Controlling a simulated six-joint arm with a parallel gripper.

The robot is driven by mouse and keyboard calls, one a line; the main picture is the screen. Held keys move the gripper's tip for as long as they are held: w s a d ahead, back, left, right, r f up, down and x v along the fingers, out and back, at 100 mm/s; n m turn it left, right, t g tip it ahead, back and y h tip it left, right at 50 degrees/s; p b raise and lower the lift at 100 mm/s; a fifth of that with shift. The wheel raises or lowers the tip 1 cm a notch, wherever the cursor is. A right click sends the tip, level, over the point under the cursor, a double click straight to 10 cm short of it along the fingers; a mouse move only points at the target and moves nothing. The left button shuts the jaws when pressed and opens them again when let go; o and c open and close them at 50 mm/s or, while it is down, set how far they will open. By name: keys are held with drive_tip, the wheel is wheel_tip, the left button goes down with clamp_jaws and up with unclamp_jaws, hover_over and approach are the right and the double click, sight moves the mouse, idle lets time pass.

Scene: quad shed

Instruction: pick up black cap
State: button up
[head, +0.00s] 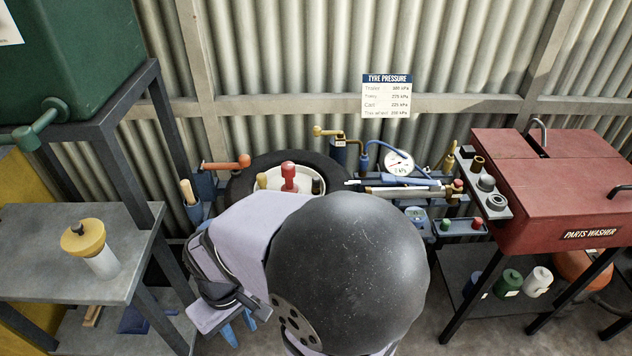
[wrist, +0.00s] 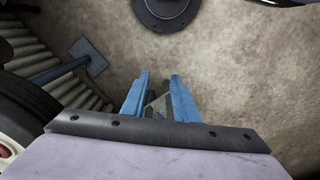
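No black cap can be made out for certain in either view. A small black-topped piece (head: 316,186) stands by the tyre's white hub, beside a red knob (head: 289,176), but I cannot tell if it is a cap. A green cap (head: 446,224) and a red cap (head: 475,224) sit on a blue holder on the right; my arm may hide part of that area. My gripper (wrist: 158,84) points down over bare floor, its two blue fingers apart with nothing seen held between them. In the head view its fingers show low, left of my arm (head: 236,328).
A gauge (head: 399,163) and tools fill the rack at centre right. A red parts washer (head: 540,180) stands right, a grey bench (head: 60,270) with a yellow-topped bottle (head: 90,245) left. A dark round base (wrist: 165,12) is on the floor.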

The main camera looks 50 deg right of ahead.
drive_tip(key=s+d+r+m+g+p, duration=0.25)
drive_tip(key=d+r+m+p, duration=0.2)
drive_tip(key=d+p, duration=0.35)
drive_tip(key=w+d+m+t+p, duration=0.1)
drive_tip(key=w+d, duration=0.1)
drive_tip(key=d, duration=0.4)
drive_tip(key=w+d+r+m+t+p, duration=0.1)
drive_tip(key=w+d+m, duration=0.1)
drive_tip(key=d, duration=0.5)
drive_tip(key=w+d+r+m+t+p, duration=0.1)
drive_tip(key=w+d+m, duration=0.1)
drive_tip(key=d, duration=0.5)
drive_tip(key=shift+w+r+m+t+p, duration=0.1)
drive_tip(key=shift+w+m+t+p, duration=0.15)
drive_tip(key=shift+p, duration=0.1)
drive_tip(key=w+d+r+n+t+h, duration=0.2)
drive_tip(key=w+d+r, duration=0.3)
drive_tip(key=w+d, duration=0.3)
drive_tip(key=shift+w+d+r+n+t+h, duration=0.15)
drive_tip(key=shift+w+r+n+t+h, duration=0.2)
drive_tip(key=shift+n, duration=0.25)
drive_tip(key=shift+f, duration=0.1)
